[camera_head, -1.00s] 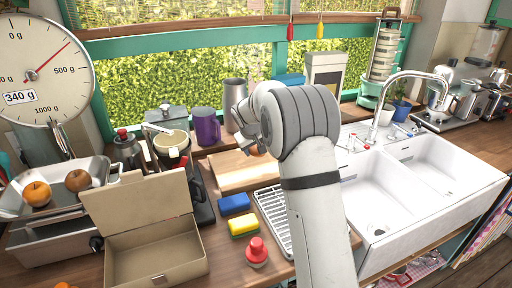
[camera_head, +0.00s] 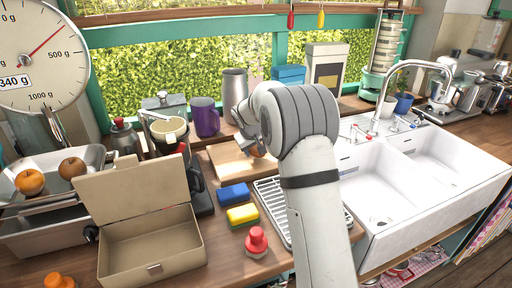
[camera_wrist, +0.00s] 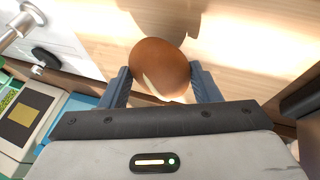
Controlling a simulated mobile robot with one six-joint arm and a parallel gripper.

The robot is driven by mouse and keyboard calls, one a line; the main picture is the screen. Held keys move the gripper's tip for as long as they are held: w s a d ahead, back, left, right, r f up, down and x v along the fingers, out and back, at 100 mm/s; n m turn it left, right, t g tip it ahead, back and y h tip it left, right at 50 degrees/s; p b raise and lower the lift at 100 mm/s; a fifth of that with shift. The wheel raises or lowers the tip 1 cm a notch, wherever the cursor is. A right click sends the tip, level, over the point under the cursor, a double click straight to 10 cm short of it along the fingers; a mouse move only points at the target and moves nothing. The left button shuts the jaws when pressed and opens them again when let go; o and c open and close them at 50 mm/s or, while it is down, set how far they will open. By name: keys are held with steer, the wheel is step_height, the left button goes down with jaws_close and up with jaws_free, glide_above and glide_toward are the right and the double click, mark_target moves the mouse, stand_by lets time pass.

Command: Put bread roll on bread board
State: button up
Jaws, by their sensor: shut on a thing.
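The bread roll (camera_wrist: 160,68) is a round brown bun between the two fingers of my gripper (camera_wrist: 163,85) in the wrist view. The fingers are shut on it from both sides. In the head view a small part of the roll (camera_head: 258,151) shows beside my arm, over the bread board. The bread board (camera_head: 228,162) is a pale wooden board on the counter behind my arm. It also fills the upper part of the wrist view as a light wooden surface (camera_wrist: 235,55). I cannot tell whether the roll touches the board. My fingertips are mostly hidden in the head view.
A purple mug (camera_head: 205,118) and a grey metal pitcher (camera_head: 235,88) stand behind the board. A blue sponge (camera_head: 233,194), a yellow sponge (camera_head: 242,215) and a drying rack (camera_head: 270,205) lie in front. A white sink (camera_head: 395,190) is right; an open beige box (camera_head: 150,240) is left.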

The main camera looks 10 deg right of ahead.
steer(key=shift+f+b, duration=0.4)
steer(key=shift+f, duration=0.2)
steer(key=shift+f, duration=0.2)
steer(key=o, duration=1.1)
steer(key=b+v, duration=0.1)
steer(key=v, duration=0.7)
steer(key=shift+b, duration=0.3)
steer(key=shift+c, duration=0.3)
